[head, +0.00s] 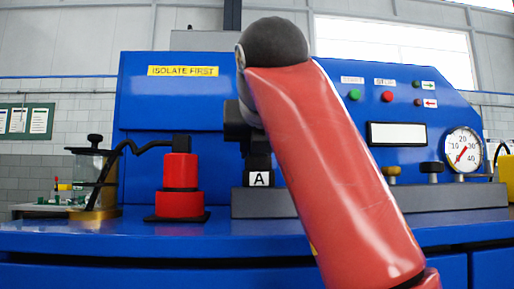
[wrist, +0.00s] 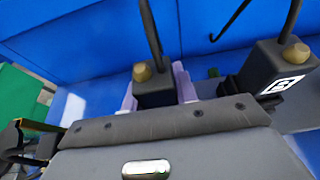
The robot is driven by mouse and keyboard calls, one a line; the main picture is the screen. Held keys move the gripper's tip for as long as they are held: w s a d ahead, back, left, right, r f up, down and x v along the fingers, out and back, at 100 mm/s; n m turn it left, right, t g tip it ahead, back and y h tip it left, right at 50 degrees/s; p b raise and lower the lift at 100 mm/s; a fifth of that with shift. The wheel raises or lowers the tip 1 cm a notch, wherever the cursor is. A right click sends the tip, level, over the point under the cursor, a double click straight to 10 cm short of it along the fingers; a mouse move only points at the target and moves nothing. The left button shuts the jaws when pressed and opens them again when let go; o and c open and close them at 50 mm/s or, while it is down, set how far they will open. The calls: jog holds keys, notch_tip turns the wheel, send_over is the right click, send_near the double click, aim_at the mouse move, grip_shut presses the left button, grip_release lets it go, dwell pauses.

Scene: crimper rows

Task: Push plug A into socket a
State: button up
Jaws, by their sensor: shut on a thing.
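Plug A (head: 259,164), a dark block with a white "A" label, stands upright just above or at the grey block (head: 265,203) on the blue bench. My gripper (head: 240,122) is above it, partly hidden behind my red arm. In the wrist view a dark plug with a brass collar and a cable, apparently plug A (wrist: 153,93), sits between the pale fingers of my gripper (wrist: 160,85), which are shut on it. Socket a is hidden, and I cannot tell how far the plug is in.
A second dark plug (wrist: 277,70) with a white label stands to the right in the wrist view. A red cylinder (head: 180,185) with a black cable stands left of plug A. A gauge (head: 463,149) is at the right. A blue panel (head: 180,100) rises behind.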

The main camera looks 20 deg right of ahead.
jog(key=shift+f, duration=0.2)
jog(key=o, duration=1.2)
jog(key=shift+c, duration=0.2)
jog(key=p+v, duration=0.1)
jog(key=v, duration=0.6)
jog(key=shift+s+r, duration=0.2)
jog(key=shift+s, duration=0.15)
jog(key=shift+a, duration=0.1)
